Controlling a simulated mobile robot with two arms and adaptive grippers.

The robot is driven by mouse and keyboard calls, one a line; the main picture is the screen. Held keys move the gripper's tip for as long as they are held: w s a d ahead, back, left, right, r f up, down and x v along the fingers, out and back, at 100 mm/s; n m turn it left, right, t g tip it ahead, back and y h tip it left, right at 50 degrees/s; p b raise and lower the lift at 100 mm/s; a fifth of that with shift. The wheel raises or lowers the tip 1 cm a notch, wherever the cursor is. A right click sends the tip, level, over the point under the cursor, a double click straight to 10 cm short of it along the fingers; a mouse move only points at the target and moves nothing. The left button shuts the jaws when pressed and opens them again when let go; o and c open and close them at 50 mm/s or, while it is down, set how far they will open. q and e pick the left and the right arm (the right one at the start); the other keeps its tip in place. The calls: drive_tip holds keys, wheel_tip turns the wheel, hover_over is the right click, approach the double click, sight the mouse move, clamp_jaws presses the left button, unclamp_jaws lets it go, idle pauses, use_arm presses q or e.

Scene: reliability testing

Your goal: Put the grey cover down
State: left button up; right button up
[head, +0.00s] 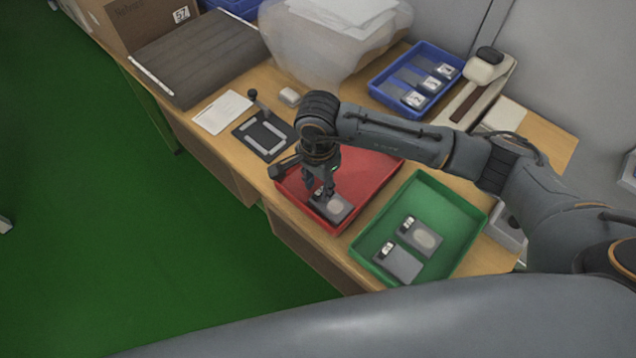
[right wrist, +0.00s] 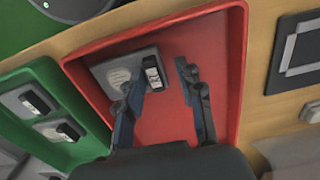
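A grey cover (head: 340,208) with a paler oval patch and a small black-and-white part at one end lies in the red tray (head: 375,170). In the right wrist view the cover (right wrist: 110,72) lies flat on the tray floor near one wall. My right gripper (head: 322,188) is over the red tray, close above the cover. In the right wrist view its fingers (right wrist: 160,100) are spread, with bare red tray floor between them. One finger overlaps the cover's edge in the picture; I cannot tell whether it touches. My left gripper is not in view.
A green tray (head: 455,205) beside the red one holds two similar grey pieces. A blue tray (head: 450,62) with several parts stands behind. A black fixture (head: 262,137) with a lever and a white sheet (head: 222,112) lie left of the red tray.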

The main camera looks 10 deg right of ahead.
drive_tip(key=shift+r, duration=0.1)
drive_tip(key=shift+r, duration=0.2)
wheel_tip(320, 180, up, 12)
drive_tip(key=b, duration=0.2)
drive_tip(key=shift+f, duration=0.15)
drive_tip(key=shift+d, duration=0.1)
